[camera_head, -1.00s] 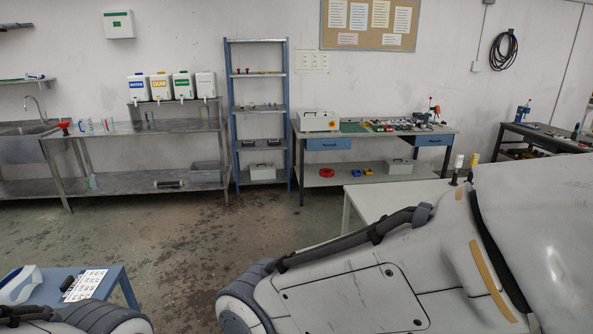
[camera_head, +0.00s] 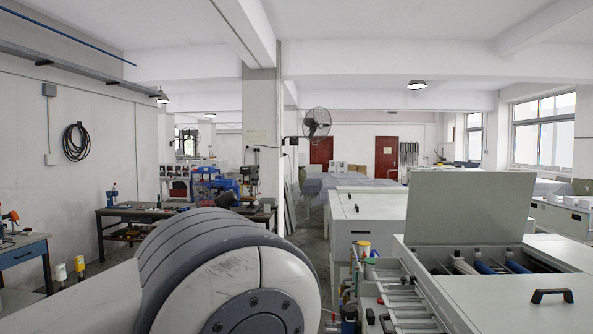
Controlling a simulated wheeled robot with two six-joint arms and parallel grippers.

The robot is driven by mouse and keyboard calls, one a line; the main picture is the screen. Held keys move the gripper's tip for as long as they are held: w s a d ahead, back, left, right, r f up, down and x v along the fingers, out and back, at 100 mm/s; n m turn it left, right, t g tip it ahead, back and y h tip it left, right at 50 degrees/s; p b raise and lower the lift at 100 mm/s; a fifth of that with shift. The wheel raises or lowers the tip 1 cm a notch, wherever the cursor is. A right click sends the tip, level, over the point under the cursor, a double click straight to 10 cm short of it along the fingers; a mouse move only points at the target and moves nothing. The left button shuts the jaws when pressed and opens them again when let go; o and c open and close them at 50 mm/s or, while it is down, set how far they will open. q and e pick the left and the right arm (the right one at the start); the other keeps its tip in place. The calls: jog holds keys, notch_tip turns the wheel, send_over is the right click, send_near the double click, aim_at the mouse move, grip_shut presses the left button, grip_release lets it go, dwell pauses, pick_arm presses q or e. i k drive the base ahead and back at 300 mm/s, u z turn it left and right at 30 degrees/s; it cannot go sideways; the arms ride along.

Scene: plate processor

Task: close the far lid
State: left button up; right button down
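A pale grey lid (camera_head: 470,207) stands open, roughly upright, on a white plate-processing machine (camera_head: 480,300) at the right. In front of it the machine's opening shows rollers, some dark and some blue (camera_head: 484,267). A nearer flat white cover with a black handle (camera_head: 552,296) lies shut at the lower right. Neither gripper is in view. A large rounded grey link of my own arm fills the lower left and middle, well to the left of the lid.
A side tray (camera_head: 400,300) with rails, bottles and cups runs along the machine's left side. Another white cabinet (camera_head: 370,217) stands behind. A workbench (camera_head: 135,212) with tools is at the left wall. A fan (camera_head: 316,123) hangs on the pillar.

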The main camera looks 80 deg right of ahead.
aim_at(443, 206)
jog(key=z, duration=2.5)
jog(key=i, duration=3.3)
jog(key=z, duration=0.3)
